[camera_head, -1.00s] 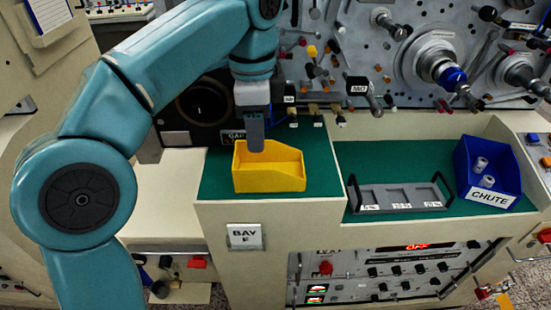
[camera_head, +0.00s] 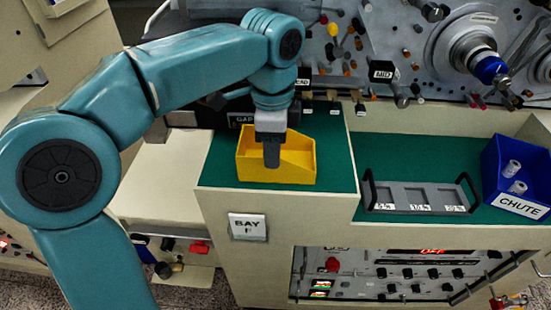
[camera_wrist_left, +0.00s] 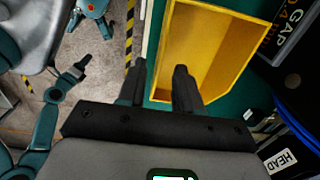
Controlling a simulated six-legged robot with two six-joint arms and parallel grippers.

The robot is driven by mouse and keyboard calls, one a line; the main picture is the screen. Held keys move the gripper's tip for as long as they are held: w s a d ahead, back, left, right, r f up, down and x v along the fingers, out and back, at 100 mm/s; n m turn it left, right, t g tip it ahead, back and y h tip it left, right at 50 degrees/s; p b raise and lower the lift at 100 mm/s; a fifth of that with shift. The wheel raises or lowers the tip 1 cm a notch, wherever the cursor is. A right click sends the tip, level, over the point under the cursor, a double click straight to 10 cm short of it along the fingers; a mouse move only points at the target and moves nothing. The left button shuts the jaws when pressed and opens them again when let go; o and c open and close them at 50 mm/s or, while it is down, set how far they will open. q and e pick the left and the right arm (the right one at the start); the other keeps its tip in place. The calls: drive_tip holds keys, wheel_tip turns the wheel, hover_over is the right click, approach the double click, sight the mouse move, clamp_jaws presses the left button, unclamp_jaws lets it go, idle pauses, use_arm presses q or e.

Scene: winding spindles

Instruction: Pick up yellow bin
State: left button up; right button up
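The yellow bin (camera_head: 299,171) is an open-topped box with a sloping side wall, standing upright on the green top above the BAY F label in the head view. My left gripper (camera_head: 271,163) points down over it, its fingers overlapping the bin's opening. In the left wrist view, the fingers of my left gripper (camera_wrist_left: 158,78) are apart. One finger overlaps the inside of the yellow bin (camera_wrist_left: 207,50) and the other lies outside; a bin wall lines up between them. I cannot tell whether they touch it. My right gripper is not in view.
A grey slotted tray (camera_head: 420,209) with black handles stands on the lower green surface to the right. Beyond it is a blue CHUTE bin (camera_head: 519,205) holding white spools. The machine panel (camera_head: 400,60) with knobs and spindles rises behind. Green surface is bare beside the yellow bin.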

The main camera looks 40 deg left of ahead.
sight(272, 181)
use_arm(q)
drive_tip(key=shift+s+f, duration=0.15)
drive_tip(key=shift+f, duration=0.1)
drive_tip(key=f, duration=0.5)
drive_tip(key=shift+w+a, duration=0.1)
drive_tip(key=shift+w, duration=0.1)
drive_tip(key=shift+s+r, duration=0.2)
drive_tip(key=shift+s, duration=0.15)
drive_tip(key=shift+w, duration=0.15)
clamp_jaws()
